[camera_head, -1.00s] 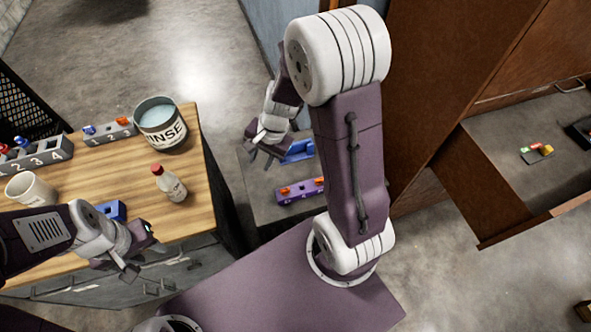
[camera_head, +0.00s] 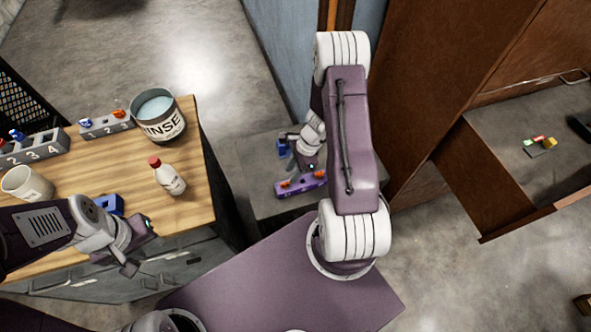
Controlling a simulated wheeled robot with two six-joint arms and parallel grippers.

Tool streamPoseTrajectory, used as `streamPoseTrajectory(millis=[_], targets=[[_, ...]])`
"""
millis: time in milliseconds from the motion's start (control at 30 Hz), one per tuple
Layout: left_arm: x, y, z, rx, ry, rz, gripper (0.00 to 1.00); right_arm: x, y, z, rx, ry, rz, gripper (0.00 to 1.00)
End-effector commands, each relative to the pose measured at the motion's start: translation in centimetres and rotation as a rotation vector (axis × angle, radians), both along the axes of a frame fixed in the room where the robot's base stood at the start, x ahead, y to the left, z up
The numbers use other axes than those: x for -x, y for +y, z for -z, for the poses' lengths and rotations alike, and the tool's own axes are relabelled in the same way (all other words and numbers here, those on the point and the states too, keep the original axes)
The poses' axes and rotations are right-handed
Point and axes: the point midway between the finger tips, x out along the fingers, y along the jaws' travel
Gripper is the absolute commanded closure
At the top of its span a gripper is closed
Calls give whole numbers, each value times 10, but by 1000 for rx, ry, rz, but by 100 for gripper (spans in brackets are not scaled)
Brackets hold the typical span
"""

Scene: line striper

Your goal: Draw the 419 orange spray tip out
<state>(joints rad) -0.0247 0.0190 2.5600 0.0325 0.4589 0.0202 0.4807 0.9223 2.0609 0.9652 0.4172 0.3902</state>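A purple rack (camera_head: 303,186) on the low grey table holds orange spray tips, one near its left end (camera_head: 286,184) and one near its right end (camera_head: 320,174). Another orange tip (camera_head: 118,113) stands in the grey rack on the wooden top. I cannot read the number 419 on any of them. My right gripper (camera_head: 305,168) is just behind and above the purple rack, close to the tips; its fingers are small and partly hidden, so its opening and any contact are unclear. My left gripper (camera_head: 143,250) is open and empty at the wooden worktop's front edge.
The wooden worktop (camera_head: 100,165) carries a rinse pot (camera_head: 160,118), a red-capped bottle (camera_head: 168,177), a white cup (camera_head: 27,185), a blue block (camera_head: 109,204) and a numbered rack (camera_head: 40,149). A blue object (camera_head: 283,147) lies behind the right gripper. A brown cabinet stands right.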

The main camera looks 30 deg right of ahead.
Motion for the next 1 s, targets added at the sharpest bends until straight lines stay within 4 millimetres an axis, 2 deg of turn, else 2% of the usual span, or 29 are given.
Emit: streamPoseTrajectory(millis=[33,100,400,1000], targets=[[0,0,16,0,0,0,64,0,3,15,0,0,-2,68],[0,0,26,0,0,0,64,-1,6,25,0,-1,-2,68],[0,0,57,0,0,0,64,-5,18,54,1,0,-2,68],[0,0,60,0,0,0,64,-5,20,57,1,0,-2,68]])
